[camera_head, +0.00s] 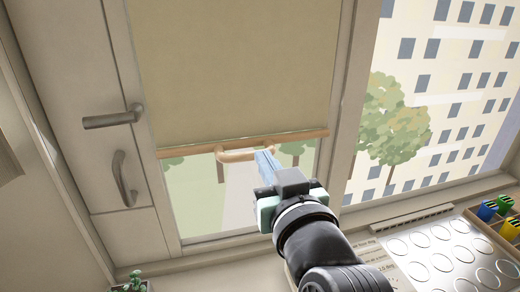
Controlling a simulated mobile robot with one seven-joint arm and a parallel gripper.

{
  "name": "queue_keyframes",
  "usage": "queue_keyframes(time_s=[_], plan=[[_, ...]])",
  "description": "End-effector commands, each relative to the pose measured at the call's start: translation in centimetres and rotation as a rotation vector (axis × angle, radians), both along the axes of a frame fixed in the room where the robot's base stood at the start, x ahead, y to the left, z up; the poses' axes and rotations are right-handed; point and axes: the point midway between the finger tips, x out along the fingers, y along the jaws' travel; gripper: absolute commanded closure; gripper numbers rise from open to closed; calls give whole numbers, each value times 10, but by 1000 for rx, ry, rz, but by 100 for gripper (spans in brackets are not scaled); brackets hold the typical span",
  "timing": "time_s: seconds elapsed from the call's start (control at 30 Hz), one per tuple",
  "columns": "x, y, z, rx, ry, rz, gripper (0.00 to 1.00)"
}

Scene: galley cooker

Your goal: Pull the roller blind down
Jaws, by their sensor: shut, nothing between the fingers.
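The beige roller blind (235,65) hangs over most of the left window pane. A wooden bar (190,149) runs along its bottom edge, with a strip of glass showing below it. A loop-shaped wooden pull (232,155) hangs from the middle of the bar. My gripper (263,157) is at the right end of the pull, with its fingers shut and nothing held between them. I cannot tell whether the fingertips touch the pull or sit in front of it.
The window frame has two metal handles, an upper one (112,119) and a lower one (123,178), on the left. A tray (466,215) with round rings and a box of coloured items (488,210) stand at the lower right. A small plant (135,282) is at the bottom left.

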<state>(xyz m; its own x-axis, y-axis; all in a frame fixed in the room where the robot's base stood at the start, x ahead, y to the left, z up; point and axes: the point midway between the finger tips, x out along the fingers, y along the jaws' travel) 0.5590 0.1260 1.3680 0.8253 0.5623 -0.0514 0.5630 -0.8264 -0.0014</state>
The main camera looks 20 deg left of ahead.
Motion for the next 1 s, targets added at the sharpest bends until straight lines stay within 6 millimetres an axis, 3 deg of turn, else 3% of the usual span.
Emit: queue_keyframes(time_s=[0.53,0.73,1.0], plan=[[77,53,-2,-1,1,-2,100],[80,54,-33,0,0,-3,100],[81,55,-42,0,-4,-5,100]])
